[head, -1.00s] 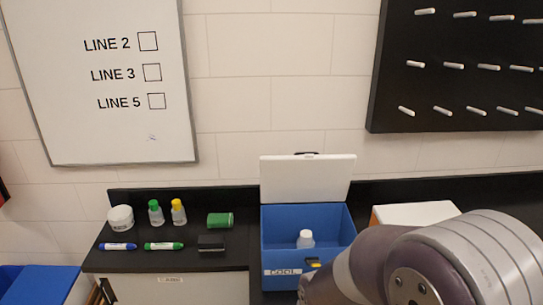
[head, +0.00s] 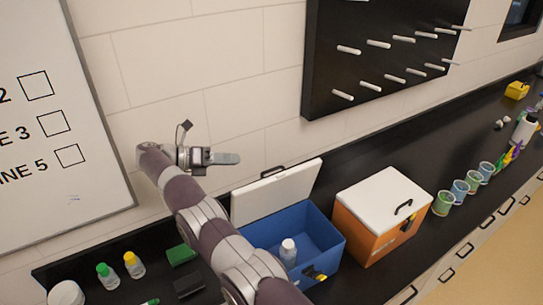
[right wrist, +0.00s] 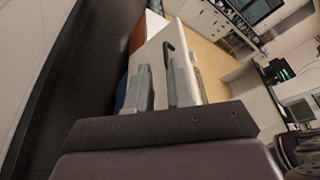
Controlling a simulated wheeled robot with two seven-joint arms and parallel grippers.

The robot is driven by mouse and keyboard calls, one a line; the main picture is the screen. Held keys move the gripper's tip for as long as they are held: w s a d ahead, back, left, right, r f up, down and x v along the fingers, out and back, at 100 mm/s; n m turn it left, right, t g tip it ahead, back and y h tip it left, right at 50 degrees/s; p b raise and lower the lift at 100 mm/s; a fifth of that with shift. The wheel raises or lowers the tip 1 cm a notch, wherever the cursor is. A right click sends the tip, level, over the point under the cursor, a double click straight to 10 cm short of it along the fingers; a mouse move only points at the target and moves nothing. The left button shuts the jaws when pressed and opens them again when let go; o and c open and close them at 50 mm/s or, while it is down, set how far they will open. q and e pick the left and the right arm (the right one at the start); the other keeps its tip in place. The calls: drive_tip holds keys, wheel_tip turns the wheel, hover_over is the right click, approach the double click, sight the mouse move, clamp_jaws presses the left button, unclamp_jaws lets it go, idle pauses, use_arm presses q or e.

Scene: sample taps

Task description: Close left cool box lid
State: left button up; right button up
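The left cool box (head: 322,236) is blue, and its white lid (head: 275,191) stands open, tilted back on the wall side. A white-capped bottle (head: 288,252) stands inside it. My right gripper (head: 232,158) is above and to the left of the lid in the head view, near the wall, and looks apart from it. In the right wrist view its two fingers (right wrist: 160,82) are apart with a gap between them and nothing held. A sliver of blue shows beside the fingers there. My left gripper is not in view.
An orange cool box (head: 373,237) with its white lid (head: 384,198) shut stands to the right. Capped bottles (head: 107,276), a green item (head: 180,254) and a black block (head: 188,286) lie left. Several cups (head: 460,190) stand further right. A pegboard (head: 370,50) hangs above.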

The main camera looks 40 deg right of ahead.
drive_tip(key=a+f+b, duration=0.1)
drive_tip(key=f+b, duration=0.1)
drive_tip(key=b, duration=0.6)
approach(277, 168)
drive_tip(key=d, duration=0.2)
drive_tip(key=shift+m+g+y, duration=0.3)
drive_tip(key=shift+y, duration=0.1)
drive_tip(key=p+x, duration=0.2)
drive_tip(key=x, duration=0.4)
drive_tip(key=shift+s+f, duration=0.1)
drive_tip(key=shift+d+f+p, duration=0.15)
drive_tip(key=shift+f+p, duration=0.15)
drive_tip(key=shift+c, duration=0.3)
clamp_jaws()
